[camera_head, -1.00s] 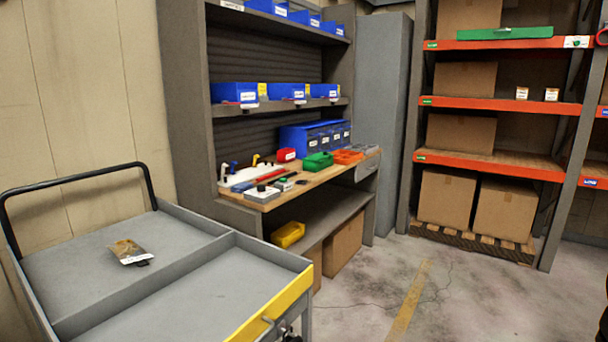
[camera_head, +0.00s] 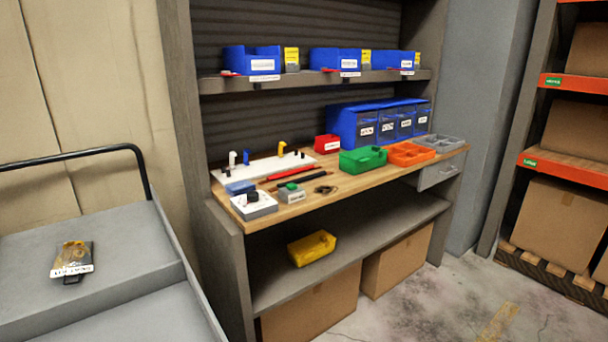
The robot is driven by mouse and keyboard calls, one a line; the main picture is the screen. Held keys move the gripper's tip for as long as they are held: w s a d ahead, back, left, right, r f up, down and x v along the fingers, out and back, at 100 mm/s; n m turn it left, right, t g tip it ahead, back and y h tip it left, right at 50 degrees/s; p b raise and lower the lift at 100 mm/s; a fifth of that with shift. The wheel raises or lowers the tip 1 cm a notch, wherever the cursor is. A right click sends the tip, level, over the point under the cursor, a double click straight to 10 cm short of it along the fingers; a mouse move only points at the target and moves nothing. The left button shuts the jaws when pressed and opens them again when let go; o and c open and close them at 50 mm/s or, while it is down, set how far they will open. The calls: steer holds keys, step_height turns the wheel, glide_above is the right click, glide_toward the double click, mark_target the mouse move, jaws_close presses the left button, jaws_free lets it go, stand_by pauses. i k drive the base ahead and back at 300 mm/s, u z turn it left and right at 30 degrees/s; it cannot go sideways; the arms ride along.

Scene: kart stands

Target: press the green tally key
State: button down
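My gripper is not in view.
A grey cart (camera_head: 100,225) with a black handle stands at the left, holding a small labelled packet (camera_head: 72,261). Green (camera_head: 363,160) and orange (camera_head: 411,153) bins sit on the bench. A yellow bin (camera_head: 312,248) is on the shelf below. Open floor shows at lower right.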

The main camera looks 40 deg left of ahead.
mark_target(291, 186)
steer(key=u, duration=0.45)
steer(key=i, duration=1.2)
steer(key=u, duration=1.6)
steer(key=i, duration=0.85)
steer(key=u, duration=0.6)
